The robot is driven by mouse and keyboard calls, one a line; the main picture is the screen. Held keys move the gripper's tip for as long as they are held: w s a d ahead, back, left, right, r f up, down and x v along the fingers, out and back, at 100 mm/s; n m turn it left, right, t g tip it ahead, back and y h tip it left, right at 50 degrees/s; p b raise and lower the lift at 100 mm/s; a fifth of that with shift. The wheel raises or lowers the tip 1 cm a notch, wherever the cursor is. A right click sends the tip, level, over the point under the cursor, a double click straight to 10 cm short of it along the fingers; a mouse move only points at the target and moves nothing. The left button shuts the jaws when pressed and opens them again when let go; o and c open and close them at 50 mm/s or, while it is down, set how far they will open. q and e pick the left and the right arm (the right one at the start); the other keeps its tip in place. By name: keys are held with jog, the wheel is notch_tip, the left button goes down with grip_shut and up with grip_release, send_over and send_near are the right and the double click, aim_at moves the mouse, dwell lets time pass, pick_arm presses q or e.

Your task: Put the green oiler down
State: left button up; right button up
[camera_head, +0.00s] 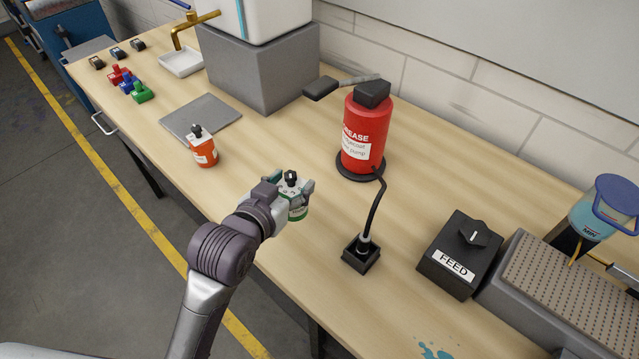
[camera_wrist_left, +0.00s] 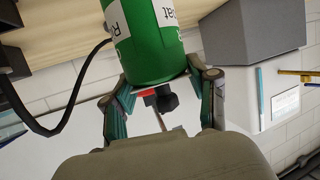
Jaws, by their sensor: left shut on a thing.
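The green oiler (camera_head: 298,211) has a white top with a black nozzle. It is between the fingers of my left gripper (camera_head: 288,192), over the front part of the wooden bench in the head view. I cannot tell whether its base touches the bench. In the left wrist view the green oiler (camera_wrist_left: 150,42) shows large, with white labels, and the left gripper (camera_wrist_left: 163,97) is shut on it, one finger on each side. My right gripper is not in view.
An orange oiler (camera_head: 203,152) stands by a grey plate (camera_head: 200,117) on the left. A red grease pump (camera_head: 366,130) with a black hose and socket (camera_head: 361,254) stands to the right, beside the FEED box (camera_head: 460,254). Bare bench (camera_head: 250,160) lies between the oilers.

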pick_arm(q)
jog(key=w+d+r+m+h+b, duration=0.2)
jog(key=w+r, duration=0.3)
jog(key=w, duration=0.5)
jog(key=shift+g, duration=0.4)
jog(key=shift+s+a+f+p, duration=0.2)
jog(key=shift+a+f+p, duration=0.05)
jog(key=shift+a+f, duration=1.55)
jog(key=shift+s+a+f+p, duration=0.2)
jog(key=shift+a+f+p, duration=0.1)
jog(key=shift+a+f, duration=1.4)
jog(key=shift+s+a+f+p, duration=0.25)
jog(key=shift+a+f, duration=1.3)
jog(key=shift+a, duration=0.45)
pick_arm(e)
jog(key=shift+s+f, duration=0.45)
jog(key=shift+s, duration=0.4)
pick_arm(q)
jog(key=o, duration=1.4)
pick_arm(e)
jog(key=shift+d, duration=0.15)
